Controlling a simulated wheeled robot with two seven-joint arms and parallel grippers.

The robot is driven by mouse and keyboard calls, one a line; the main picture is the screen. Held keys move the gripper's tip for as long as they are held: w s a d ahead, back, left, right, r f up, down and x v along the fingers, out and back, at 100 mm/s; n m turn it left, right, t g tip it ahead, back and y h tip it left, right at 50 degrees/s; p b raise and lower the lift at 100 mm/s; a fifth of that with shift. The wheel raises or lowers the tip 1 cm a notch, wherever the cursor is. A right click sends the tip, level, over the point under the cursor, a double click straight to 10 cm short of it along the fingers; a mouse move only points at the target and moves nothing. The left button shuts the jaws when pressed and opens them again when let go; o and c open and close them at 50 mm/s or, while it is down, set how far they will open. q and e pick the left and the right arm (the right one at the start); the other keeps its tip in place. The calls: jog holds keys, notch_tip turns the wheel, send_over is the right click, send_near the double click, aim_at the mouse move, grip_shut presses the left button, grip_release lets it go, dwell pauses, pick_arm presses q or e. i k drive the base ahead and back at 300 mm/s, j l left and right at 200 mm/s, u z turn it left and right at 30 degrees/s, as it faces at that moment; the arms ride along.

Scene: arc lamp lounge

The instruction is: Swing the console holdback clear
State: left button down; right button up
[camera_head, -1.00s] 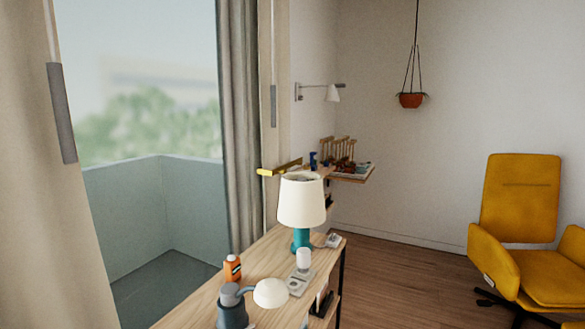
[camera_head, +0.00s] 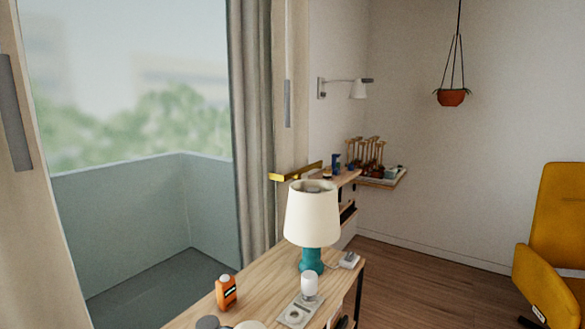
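The holdback (camera_head: 296,171) is a yellow brass bar beside the grey curtain (camera_head: 256,120). It sticks out to the right of the curtain, behind the lamp and above the console (camera_head: 258,288). The console is a pale wood top running from the lower left toward the middle. A lamp with a white shade (camera_head: 312,213) and teal base stands on it. The lamp shade is just below and in front of the bar. Neither of my grippers shows.
An orange bottle (camera_head: 226,293), a pale tray with a white cylinder (camera_head: 310,285) and a small grey device (camera_head: 349,260) stand on the console. A wall shelf (camera_head: 384,182) holds small items behind. A yellow chair (camera_head: 560,240) stands at right. Wooden floor (camera_head: 420,275) lies open between.

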aim_at(302, 169)
jog(key=i+l+u, duration=0.1)
jog(key=i+l, duration=0.25)
jog(key=i+l+u, duration=0.1)
jog(key=i+l, duration=0.6)
jog(key=l, duration=0.25)
jog(key=i+l+u, duration=0.15)
jog(key=i+l, duration=0.2)
jog(key=i+l+u, duration=0.1)
jog(key=i+l, duration=0.2)
jog(key=l, duration=0.3)
